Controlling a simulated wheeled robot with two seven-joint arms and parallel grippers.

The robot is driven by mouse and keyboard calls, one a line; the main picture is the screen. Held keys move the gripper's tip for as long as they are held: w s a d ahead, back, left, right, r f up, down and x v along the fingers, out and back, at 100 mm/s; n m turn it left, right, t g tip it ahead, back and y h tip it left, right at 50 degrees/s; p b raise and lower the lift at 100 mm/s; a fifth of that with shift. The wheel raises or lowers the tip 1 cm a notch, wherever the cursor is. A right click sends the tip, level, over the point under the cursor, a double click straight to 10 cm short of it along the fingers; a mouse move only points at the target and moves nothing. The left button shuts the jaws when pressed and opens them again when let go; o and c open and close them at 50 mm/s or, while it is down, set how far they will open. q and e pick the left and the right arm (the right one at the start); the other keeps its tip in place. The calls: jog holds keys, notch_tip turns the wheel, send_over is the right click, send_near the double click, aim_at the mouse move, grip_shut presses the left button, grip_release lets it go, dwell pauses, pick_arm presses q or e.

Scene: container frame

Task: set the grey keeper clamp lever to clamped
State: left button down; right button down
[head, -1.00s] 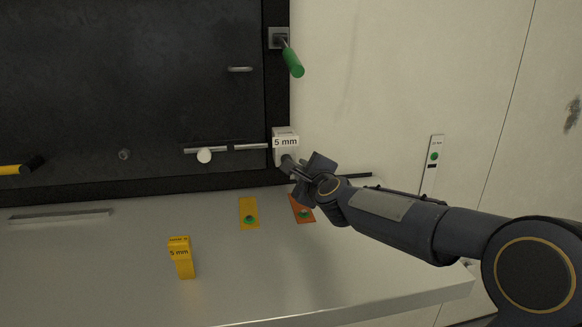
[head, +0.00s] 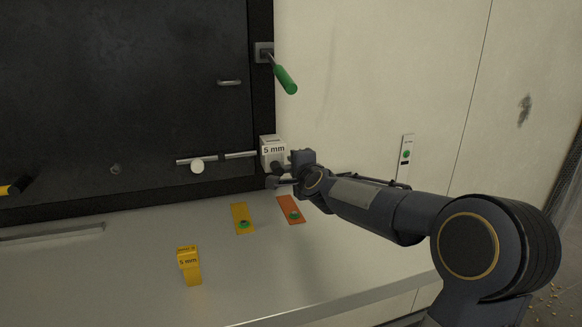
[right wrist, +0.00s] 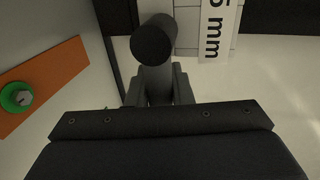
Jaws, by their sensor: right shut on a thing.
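The grey keeper clamp lever (right wrist: 157,85) has a round dark end and sits between my right fingers in the right wrist view. In the head view its dark end (head: 277,168) shows just below the pale block labelled "5 mm" (head: 273,145), at the lower right corner of the dark panel. My right gripper (head: 287,171) is shut on the lever, with one finger on each side of it. It also shows in the right wrist view (right wrist: 157,92). The lever's root is partly hidden. My left gripper is not in view.
A green-handled lever (head: 285,78) hangs above on the frame. The ledge front is clear.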

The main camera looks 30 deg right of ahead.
dwell(0.3)
jog(key=c, duration=1.3)
grip_release()
jog(key=v, duration=0.8)
jog(key=shift+p, duration=0.45)
